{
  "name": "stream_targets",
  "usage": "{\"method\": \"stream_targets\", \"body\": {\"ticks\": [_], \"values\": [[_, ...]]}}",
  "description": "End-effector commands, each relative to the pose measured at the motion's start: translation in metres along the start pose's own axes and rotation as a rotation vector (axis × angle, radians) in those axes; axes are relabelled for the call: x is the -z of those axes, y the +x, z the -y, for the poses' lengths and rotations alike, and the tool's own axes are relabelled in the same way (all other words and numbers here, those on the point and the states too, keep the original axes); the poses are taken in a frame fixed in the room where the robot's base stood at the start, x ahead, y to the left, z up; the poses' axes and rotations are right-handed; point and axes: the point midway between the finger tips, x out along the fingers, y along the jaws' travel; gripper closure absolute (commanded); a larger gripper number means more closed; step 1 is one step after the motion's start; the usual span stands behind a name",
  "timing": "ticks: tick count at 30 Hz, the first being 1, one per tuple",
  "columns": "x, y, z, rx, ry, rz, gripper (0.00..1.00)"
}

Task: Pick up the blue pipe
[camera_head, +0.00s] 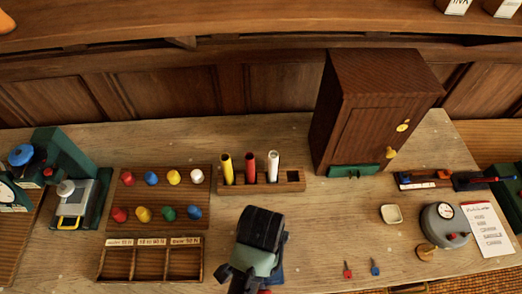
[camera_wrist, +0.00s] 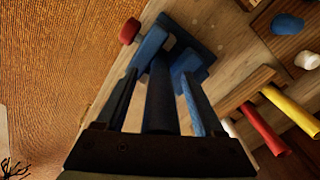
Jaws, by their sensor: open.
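A dark blue pipe (camera_wrist: 160,100) shows in the wrist view, lengthwise between the two fingers of my gripper (camera_wrist: 158,80). The fingers are open, one on each side of it; contact cannot be made out. Its far end meets a blue block-like fixture (camera_wrist: 203,58) on the table, with a red knob (camera_wrist: 129,31) beside it. In the head view, my gripper (camera_head: 238,277) is at the lower middle, in front of the pipe rack. The arm hides the pipe there; only a bit of blue shows to its right.
A wooden rack (camera_head: 288,187) behind my gripper holds yellow (camera_head: 226,168), red (camera_head: 248,167) and white (camera_head: 273,166) pipes, with an empty hole at the right. A peg board (camera_head: 160,193) and compartment tray (camera_head: 150,264) lie left. A cabinet (camera_head: 370,115) stands back right.

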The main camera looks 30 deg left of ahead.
Motion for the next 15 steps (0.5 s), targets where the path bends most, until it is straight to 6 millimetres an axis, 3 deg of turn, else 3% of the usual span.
{"method": "stream_targets", "body": {"ticks": [2,13,15], "values": [[0.0000,-0.0001,0.0000,0.000,0.000,0.000,0.34],[0.0000,-0.0002,-0.0001,0.000,0.000,0.000,1.00],[0.0000,-0.0002,-0.0001,0.000,0.001,0.000,1.00]]}}
